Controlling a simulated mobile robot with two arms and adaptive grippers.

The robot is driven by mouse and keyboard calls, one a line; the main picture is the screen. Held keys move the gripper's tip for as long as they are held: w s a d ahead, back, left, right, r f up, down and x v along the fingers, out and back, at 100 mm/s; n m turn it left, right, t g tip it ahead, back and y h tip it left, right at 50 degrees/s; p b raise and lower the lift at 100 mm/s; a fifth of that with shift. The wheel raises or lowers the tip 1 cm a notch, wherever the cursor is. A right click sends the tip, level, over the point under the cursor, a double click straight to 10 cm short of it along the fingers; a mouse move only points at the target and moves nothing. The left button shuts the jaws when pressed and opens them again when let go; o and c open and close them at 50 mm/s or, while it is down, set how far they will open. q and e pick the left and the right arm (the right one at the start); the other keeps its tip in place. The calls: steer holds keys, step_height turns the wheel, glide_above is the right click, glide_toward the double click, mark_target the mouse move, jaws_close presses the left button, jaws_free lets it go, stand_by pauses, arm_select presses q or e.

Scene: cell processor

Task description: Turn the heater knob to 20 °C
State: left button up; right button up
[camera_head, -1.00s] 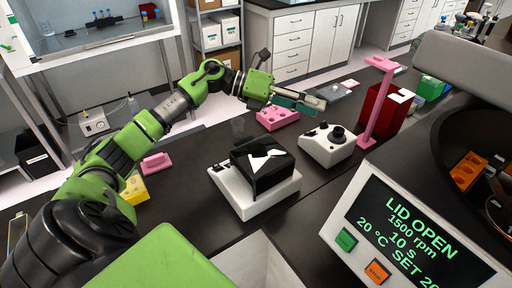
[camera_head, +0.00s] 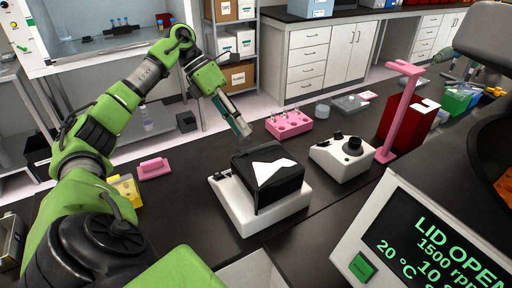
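A white unit (camera_head: 331,161) with a large dark round knob (camera_head: 353,147) and a smaller dark knob (camera_head: 337,136) stands on the dark bench right of centre. Left of it is a white device (camera_head: 231,206) with a black block (camera_head: 276,181) on top. No heater label is readable on either. My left gripper (camera_head: 242,131) points down and to the right, above and behind the black block, apart from both devices. Its fingers look close together and seem empty; their gap cannot be made out. My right gripper is not in view.
A pink tube rack (camera_head: 289,125) stands behind the devices. A pink stand (camera_head: 402,113) and red box (camera_head: 425,119) are at the right. A machine with a lit display (camera_head: 425,250) fills the lower right. A yellow rack (camera_head: 127,190) and pink piece (camera_head: 153,168) lie left.

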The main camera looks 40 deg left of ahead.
arm_select(q)
steer(key=x, duration=0.8)
steer(key=shift+d+f+p, duration=0.1)
steer(key=shift+f+p, duration=0.1)
steer(key=shift+p, duration=0.2)
jaws_close()
